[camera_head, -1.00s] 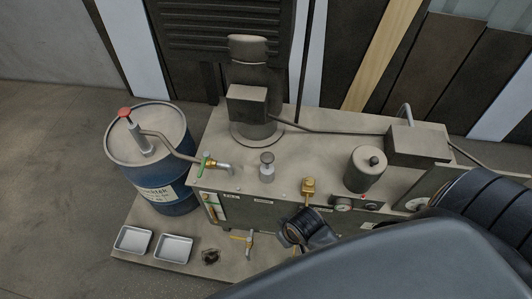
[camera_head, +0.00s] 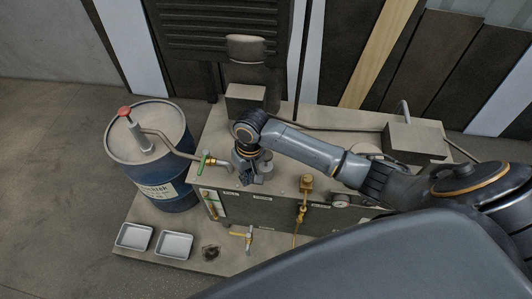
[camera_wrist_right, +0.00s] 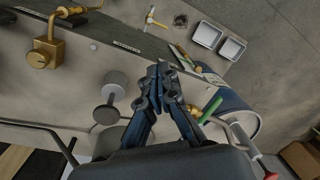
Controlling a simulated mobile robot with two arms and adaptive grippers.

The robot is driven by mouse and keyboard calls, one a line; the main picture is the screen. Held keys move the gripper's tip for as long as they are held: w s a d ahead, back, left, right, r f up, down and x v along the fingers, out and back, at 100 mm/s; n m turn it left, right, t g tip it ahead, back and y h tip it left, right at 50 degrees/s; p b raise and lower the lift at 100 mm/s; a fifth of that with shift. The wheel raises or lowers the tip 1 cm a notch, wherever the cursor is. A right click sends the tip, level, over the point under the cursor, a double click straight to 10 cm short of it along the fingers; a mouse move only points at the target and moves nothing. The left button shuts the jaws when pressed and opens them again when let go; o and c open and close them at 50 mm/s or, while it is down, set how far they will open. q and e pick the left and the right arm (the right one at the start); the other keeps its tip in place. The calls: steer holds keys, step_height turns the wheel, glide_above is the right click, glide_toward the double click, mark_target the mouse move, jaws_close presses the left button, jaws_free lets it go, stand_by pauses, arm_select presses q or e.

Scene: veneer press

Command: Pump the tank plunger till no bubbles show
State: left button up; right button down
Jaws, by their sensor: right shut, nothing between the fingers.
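The tank (camera_head: 300,165) is a grey box with a flat top. In the right wrist view, the plunger (camera_wrist_right: 106,115) shows a dark round knob on a short stem above a pale collar. My right gripper (camera_head: 250,180) is over the front left of the tank top and hides the plunger in the head view. In the right wrist view its fingers (camera_wrist_right: 167,75) are together and empty, beside the plunger and apart from it in the picture. A narrow sight gauge (camera_head: 212,203) is on the tank's front left; bubbles cannot be made out. My left gripper is not in view.
A blue drum (camera_head: 175,190) with a red-handled pump (camera_head: 124,112) stands left, piped to a green-handled tap (camera_head: 204,160). Brass fittings (camera_head: 306,184) are right of the gripper. Two metal trays (camera_head: 134,236) lie on the platform below. A motor unit (camera_head: 246,95) stands behind.

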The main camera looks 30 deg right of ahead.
steer(key=w+d+r+m, duration=0.1)
steer(key=w+d, duration=0.2)
steer(key=w+d+r+m, duration=0.1)
steer(key=w+d+r, duration=0.1)
steer(key=d, duration=0.2)
steer(key=w+d+r+m+g+h, duration=0.1)
steer(key=w+d+r+m, duration=0.1)
steer(key=w+d, duration=0.1)
steer(key=shift+w+d, duration=0.2)
steer(key=shift+w, duration=0.1)
steer(key=shift+w+d+r+m, duration=0.2)
steer(key=shift+w+d+m, duration=0.1)
steer(key=shift+d, duration=0.1)
steer(key=shift+f, duration=0.1)
steer(key=f+b, duration=0.4)
steer(key=b, duration=0.1)
steer(key=f+b, duration=0.2)
steer(key=b, duration=0.1)
steer(key=shift+s+a+f, duration=0.15)
steer(key=shift+s+f, duration=0.25)
